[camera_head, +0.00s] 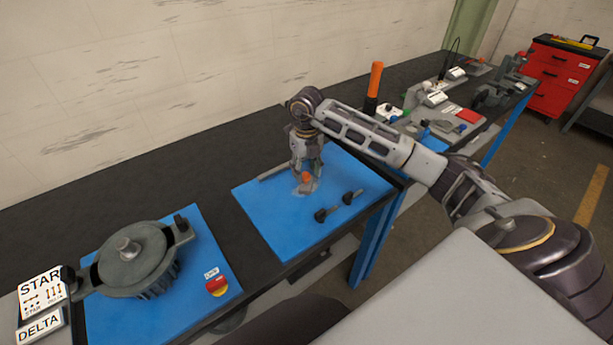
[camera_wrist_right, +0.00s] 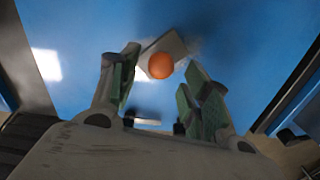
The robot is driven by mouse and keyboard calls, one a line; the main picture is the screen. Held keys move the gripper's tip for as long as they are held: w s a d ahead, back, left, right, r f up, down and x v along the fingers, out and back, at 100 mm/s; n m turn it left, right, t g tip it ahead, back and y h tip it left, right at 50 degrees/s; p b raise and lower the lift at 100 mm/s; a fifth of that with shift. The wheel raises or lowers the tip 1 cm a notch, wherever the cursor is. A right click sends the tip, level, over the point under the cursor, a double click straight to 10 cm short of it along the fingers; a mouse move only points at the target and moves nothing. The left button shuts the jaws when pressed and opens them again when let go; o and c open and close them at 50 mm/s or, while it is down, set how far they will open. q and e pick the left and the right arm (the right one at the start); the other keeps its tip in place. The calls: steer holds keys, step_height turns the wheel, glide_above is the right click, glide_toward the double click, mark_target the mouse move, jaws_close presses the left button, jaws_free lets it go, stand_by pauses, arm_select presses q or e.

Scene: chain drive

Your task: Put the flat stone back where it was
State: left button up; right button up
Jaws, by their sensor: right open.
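A small grey flat piece (camera_head: 299,191) lies on the blue mat (camera_head: 262,212) under my right gripper (camera_head: 306,172). I cannot tell for sure whether it is the flat stone. In the right wrist view the grey piece (camera_wrist_right: 176,45) is a tilted square with a round orange knob or ball (camera_wrist_right: 160,66) on or above it. My right gripper (camera_wrist_right: 160,72) is open, its green-padded fingers spread to either side of the orange part. I cannot tell how far apart they are in height. My left gripper is out of view.
Two dark knobbed pins (camera_head: 335,206) lie on the mat's right side, and a thin grey bar (camera_head: 272,175) lies near its back edge. A motor housing (camera_head: 132,258) stands on another blue mat at left. An orange-handled tool (camera_head: 374,80) stands behind my arm.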

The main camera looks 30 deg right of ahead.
mark_target(307, 175)
step_height(307, 175, up, 9)
stand_by(0.5)
steer(key=shift+f, duration=0.1)
stand_by(0.4)
